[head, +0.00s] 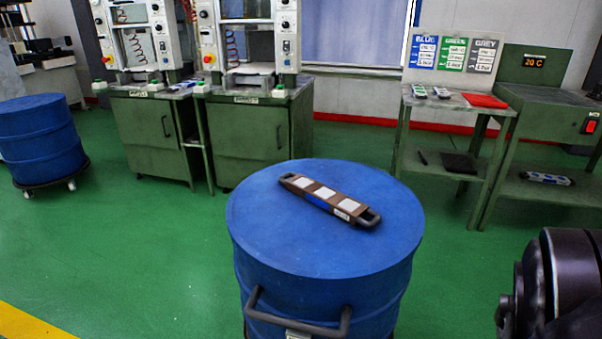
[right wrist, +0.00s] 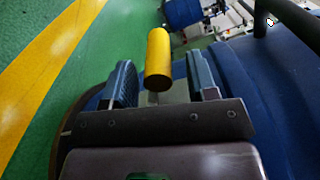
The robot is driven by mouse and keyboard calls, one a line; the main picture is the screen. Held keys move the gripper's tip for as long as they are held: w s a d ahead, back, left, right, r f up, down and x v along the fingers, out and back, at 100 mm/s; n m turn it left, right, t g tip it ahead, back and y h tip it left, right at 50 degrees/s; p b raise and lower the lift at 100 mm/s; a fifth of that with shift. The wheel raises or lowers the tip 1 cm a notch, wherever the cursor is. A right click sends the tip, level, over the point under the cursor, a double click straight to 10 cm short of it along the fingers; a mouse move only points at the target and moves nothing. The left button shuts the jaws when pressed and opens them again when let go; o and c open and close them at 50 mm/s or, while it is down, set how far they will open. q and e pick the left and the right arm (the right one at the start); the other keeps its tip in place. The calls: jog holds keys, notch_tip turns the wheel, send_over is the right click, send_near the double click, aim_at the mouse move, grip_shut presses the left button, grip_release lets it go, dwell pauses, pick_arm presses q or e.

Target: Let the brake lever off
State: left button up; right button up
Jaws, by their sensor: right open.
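In the right wrist view, the brake lever's yellow cylindrical grip (right wrist: 158,56) stands out between the two fingers of my right gripper (right wrist: 160,72). The fingers are open, one on each side of the grip, with a visible gap on both sides. The lever's lower part is mostly hidden behind the gripper. The blue drum (right wrist: 262,95) is close on the right in that view. The drum (head: 325,250) also stands in the middle of the head view, where the lever cannot be seen. My left gripper is not in view.
A brown mould with white squares (head: 325,196) and end handles lies on the drum's lid. A dark push handle (head: 298,322) is on its near side. Another blue drum (head: 40,135) stands on a wheeled dolly at left. Green machine cabinets and benches line the back; green floor is clear between.

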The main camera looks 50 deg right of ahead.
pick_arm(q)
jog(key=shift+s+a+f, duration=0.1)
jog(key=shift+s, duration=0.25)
pick_arm(e)
jog(key=v, duration=1)
jog(key=shift+s+d, duration=0.2)
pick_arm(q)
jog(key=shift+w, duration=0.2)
